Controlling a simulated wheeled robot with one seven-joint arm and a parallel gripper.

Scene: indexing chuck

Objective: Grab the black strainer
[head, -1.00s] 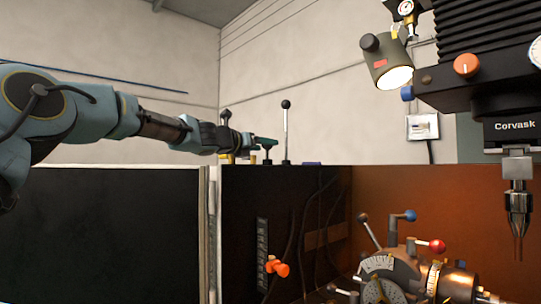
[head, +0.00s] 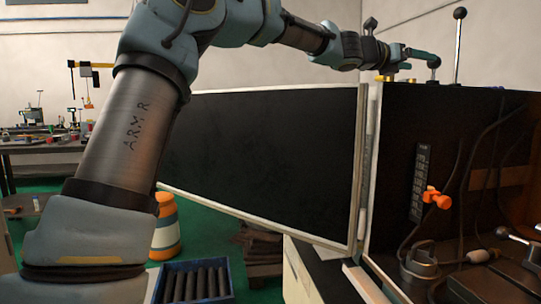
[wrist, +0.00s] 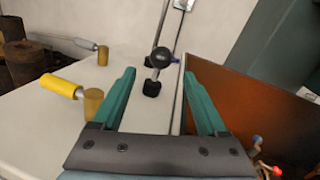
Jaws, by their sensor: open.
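I cannot make out a black strainer in either view now. My gripper (head: 428,60) is at the end of the outstretched arm, over the top of the dark machine enclosure. In the wrist view its two green fingers (wrist: 160,73) are spread apart with nothing held between them. Past the gap between them stands a lever with a black ball knob (wrist: 160,57) on a black foot. The same lever shows in the head view, its knob (head: 460,13) to the right of the gripper.
The enclosure's black door panel (head: 260,160) stands open. A blue crate of dark cylinders (head: 195,282) and an orange container (head: 166,228) sit at lower left. A cluttered workbench (head: 45,147) is behind.

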